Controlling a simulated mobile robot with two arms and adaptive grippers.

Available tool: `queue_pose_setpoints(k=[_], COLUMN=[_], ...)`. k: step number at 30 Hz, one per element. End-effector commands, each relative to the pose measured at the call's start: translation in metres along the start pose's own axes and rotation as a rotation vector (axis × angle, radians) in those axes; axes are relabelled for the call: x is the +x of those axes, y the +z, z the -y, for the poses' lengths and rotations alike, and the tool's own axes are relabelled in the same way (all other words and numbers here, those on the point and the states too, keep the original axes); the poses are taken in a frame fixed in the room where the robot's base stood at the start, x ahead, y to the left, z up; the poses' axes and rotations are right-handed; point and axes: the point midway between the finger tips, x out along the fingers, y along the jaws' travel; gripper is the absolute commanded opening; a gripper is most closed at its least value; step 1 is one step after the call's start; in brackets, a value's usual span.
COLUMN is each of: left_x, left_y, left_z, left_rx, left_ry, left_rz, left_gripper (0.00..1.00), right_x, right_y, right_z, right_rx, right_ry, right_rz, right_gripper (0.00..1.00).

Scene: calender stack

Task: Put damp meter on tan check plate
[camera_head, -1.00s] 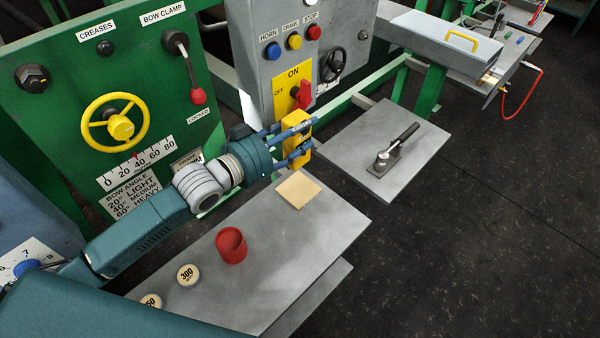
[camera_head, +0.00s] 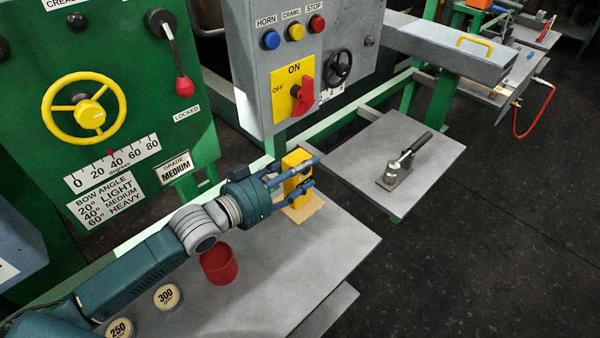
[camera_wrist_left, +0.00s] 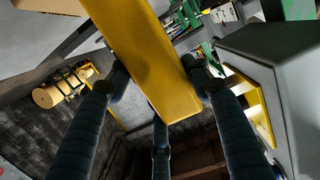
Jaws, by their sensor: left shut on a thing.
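The damp meter is a yellow box (camera_head: 293,171). It stands upright between the fingers of my left gripper (camera_head: 294,174), which is shut on it. In the left wrist view the yellow box (camera_wrist_left: 155,65) fills the space between the fingers. The tan check plate (camera_head: 311,206) is a thin square on the grey table. The box is over the plate in the head view; whether its bottom touches the plate cannot be told, since the fingers cover part of it. My right gripper is not in view.
A red cup (camera_head: 219,265) and two round weights marked 300 (camera_head: 167,297) and 250 (camera_head: 121,328) stand on the grey table (camera_head: 260,290) near my left arm. A green panel with a yellow handwheel (camera_head: 88,112) and a grey control box (camera_head: 310,60) rise behind. The table's right part is clear.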

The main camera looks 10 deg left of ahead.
Motion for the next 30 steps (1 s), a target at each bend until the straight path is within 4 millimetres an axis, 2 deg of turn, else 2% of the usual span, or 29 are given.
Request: queue_pose_setpoints(k=[5,6,8,20,23,30], left_x=[0.001,0.001,0.001,-0.003,-0.017,-0.068], left_y=[0.003,0.004,0.004,0.000,0.002,0.004], left_z=[0.000,0.000,0.000,0.000,0.000,-0.001], left_rx=[0.000,0.000,0.000,-0.001,-0.001,0.001], left_ry=[0.000,0.000,0.000,0.000,-0.001,0.001], left_rz=[-0.003,0.001,0.001,0.002,0.004,0.008], left_gripper=[0.12,0.58,0.69,0.69,0.69,0.69], right_x=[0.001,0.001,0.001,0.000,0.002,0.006], right_y=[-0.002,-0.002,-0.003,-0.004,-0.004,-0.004], right_z=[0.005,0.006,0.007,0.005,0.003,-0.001], right_rx=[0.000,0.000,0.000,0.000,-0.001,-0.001], right_ry=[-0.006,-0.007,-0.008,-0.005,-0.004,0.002], right_rz=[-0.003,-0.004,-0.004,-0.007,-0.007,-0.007], right_gripper=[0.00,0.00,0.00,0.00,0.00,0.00])
